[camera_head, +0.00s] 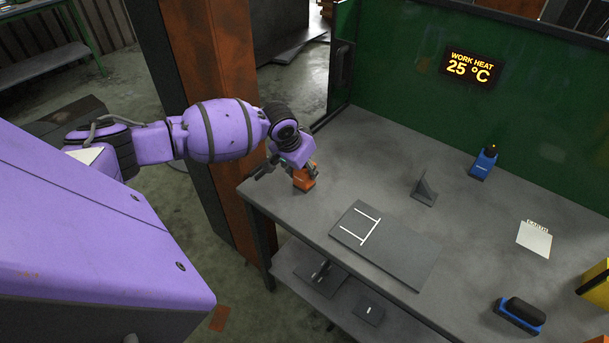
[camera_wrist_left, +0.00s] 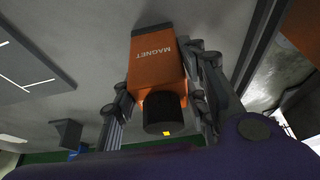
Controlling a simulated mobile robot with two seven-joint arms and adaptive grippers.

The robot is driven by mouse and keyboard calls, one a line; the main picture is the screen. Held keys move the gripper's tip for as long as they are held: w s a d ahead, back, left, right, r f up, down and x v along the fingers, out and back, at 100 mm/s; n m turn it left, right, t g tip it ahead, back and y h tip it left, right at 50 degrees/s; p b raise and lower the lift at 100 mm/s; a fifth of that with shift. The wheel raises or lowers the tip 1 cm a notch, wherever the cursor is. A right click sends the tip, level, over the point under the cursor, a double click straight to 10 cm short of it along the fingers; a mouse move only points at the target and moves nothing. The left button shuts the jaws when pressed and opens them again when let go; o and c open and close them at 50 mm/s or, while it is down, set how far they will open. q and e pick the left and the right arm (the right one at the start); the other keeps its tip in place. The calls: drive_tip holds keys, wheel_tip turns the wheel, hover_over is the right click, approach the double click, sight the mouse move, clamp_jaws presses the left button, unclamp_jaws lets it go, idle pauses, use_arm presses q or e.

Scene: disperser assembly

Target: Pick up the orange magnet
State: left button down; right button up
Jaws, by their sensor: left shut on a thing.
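The orange magnet (camera_head: 303,180) is at the left corner of the grey workbench in the head view. In the left wrist view the magnet (camera_wrist_left: 155,62) is an orange block lettered MAGNET with a black round knob (camera_wrist_left: 163,112) at its near end. My left gripper (camera_head: 290,172) has its fingers on both sides of the magnet and is shut on it; the fingers also show in the left wrist view (camera_wrist_left: 160,85). I cannot tell whether the magnet touches the bench. My right gripper is in neither view.
A green back panel (camera_head: 400,60) carries a display reading 25 °C.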

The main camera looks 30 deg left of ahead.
use_arm(q)
drive_tip(key=shift+w+r, duration=0.1)
drive_tip(key=shift+r, duration=0.05)
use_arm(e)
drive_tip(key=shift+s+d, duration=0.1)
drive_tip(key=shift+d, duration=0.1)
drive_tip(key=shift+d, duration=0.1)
